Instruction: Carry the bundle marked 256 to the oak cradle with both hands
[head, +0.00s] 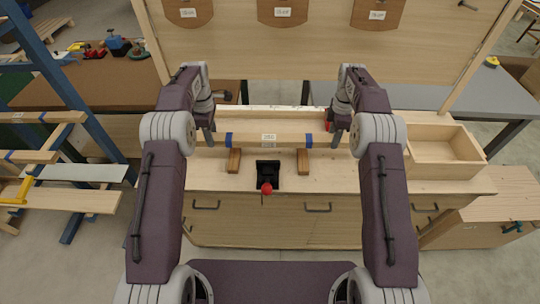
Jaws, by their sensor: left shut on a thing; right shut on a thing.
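The bundle (255,140) is a pale wooden length with a white label in its middle and a blue band near each end. The label's number is too small to read surely. It lies level, left to right, over the bench. The oak cradle (234,163) shows as two brown wooden blocks, one under each end part of the bundle; I cannot tell whether the bundle touches them. My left gripper (209,138) is shut on the bundle's left end, and my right gripper (336,138) is shut on its right end. The fingertips are partly hidden.
A black vise with a red knob (267,188) stands at the bench front between the blocks. An open wooden tray (446,158) is at the right. A blue rack (75,100) with boards stands at the left. A panel with labelled brown forms (283,12) rises behind.

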